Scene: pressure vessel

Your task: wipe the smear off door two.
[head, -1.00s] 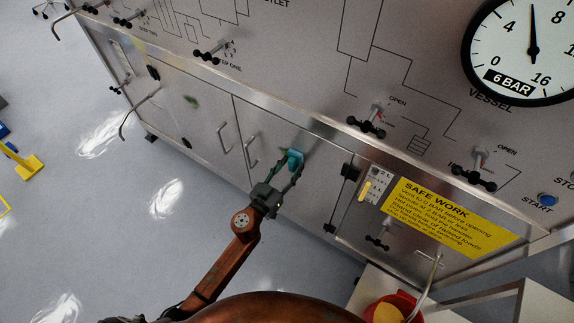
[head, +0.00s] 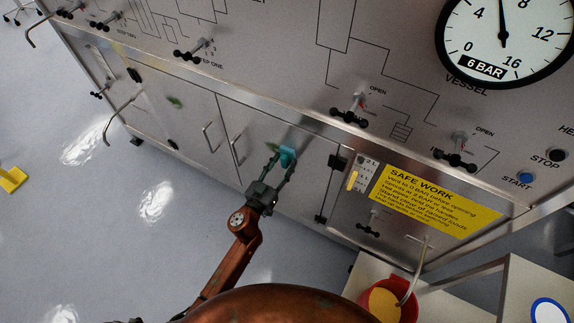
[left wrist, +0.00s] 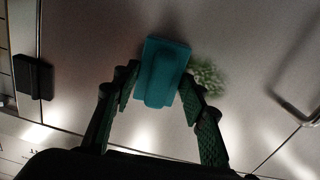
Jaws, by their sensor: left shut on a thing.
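My left gripper (head: 276,178) is shut on a teal wiping pad (head: 287,157), held at the face of a steel door (head: 300,190) in the head view. Whether the pad presses on the steel I cannot tell. In the left wrist view the pad (left wrist: 162,72) sits between the two fingers. A green smear (left wrist: 208,76) lies beside it on the right, partly behind a finger; it also shows left of the pad in the head view (head: 270,148). Another green smear (head: 174,102) is on the door to the left. No door number is readable. My right gripper is not in view.
Door handles (head: 237,150) and black hinges (head: 337,162) stick out near the pad. Valve levers (head: 349,116) project from the panel above. A yellow safety sign (head: 435,200) is right. A red bucket (head: 392,300) stands at lower right. The floor at left is mostly clear.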

